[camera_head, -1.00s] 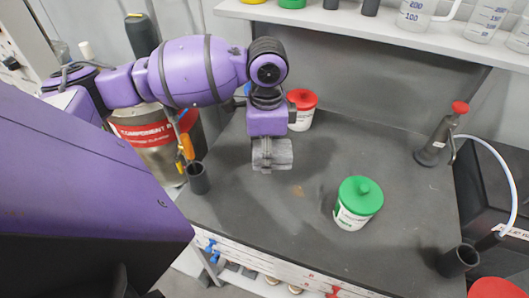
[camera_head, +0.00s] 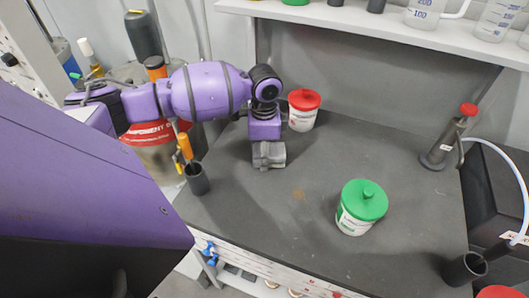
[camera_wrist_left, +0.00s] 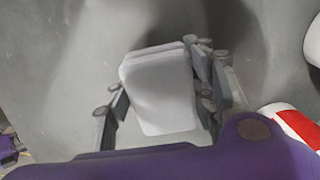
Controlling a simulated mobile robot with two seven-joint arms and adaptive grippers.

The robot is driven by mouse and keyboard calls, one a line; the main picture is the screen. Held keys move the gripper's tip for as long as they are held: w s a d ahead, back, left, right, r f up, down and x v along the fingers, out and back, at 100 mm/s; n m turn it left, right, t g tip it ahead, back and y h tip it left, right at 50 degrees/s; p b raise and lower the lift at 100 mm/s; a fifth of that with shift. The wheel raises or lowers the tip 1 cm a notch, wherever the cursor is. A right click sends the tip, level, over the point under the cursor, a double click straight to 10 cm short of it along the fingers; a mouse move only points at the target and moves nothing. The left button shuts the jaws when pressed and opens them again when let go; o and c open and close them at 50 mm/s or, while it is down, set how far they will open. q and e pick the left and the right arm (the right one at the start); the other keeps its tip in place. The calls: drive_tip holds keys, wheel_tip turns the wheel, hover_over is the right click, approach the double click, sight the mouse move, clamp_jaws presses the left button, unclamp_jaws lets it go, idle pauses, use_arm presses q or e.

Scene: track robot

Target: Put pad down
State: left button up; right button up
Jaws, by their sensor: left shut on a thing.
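My left gripper (camera_head: 268,158) points down over the dark worktop (camera_head: 300,220), left of its middle. In the left wrist view the gripper (camera_wrist_left: 165,95) is shut on a pale grey, rounded rectangular pad (camera_wrist_left: 162,90), with fingers on both sides of it. The pad looks like a thin layered block. In the head view the pad is hard to tell apart from the grey fingers. I cannot tell whether it touches the worktop. My right gripper is not in view.
A red-lidded white jar (camera_head: 303,110) stands close behind the left gripper, to the right. A green-lidded jar (camera_head: 361,207) stands front right. A dark cup (camera_head: 197,179) holds tools at the left edge. A red-capped bottle (camera_head: 448,138) stands at right. The worktop middle is clear.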

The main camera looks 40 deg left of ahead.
use_arm(q)
drive_tip(key=shift+f, duration=0.1)
drive_tip(key=o, duration=1.3)
wheel_tip(320, 180, up, 12)
drive_tip(key=shift+r+p, duration=0.25)
drive_tip(key=shift+p, duration=0.05)
drive_tip(key=shift+f, duration=0.1)
